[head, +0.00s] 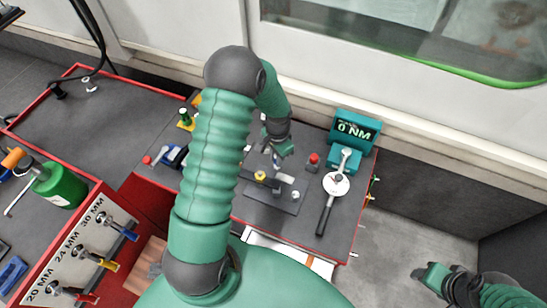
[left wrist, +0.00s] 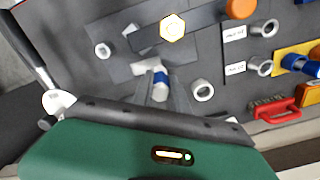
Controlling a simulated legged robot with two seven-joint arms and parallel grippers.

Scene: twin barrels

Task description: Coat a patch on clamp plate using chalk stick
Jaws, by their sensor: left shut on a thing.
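The clamp plate (head: 262,203) is a dark flat plate on the grey bench top, with a dark bar and a yellow hex bolt (head: 260,175) on it. It also shows in the left wrist view (left wrist: 120,70), with pale patches beside the bar. My left gripper (head: 277,153) is above the plate, pointing down. In the left wrist view its fingers (left wrist: 161,92) are shut on a small white-and-blue stick (left wrist: 160,76), seemingly the chalk stick. Its tip is close to a pale patch; I cannot tell whether it touches. My right gripper (head: 432,276) is off the bench at lower right, its jaws unclear.
A teal torque display (head: 355,128) reading 0 NM stands at the bench's back right, with a dial wrench (head: 336,184) before it. A red-topped piece (head: 313,160) stands near the plate. A green canister (head: 60,185) and labelled sockets (head: 82,255) are at left.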

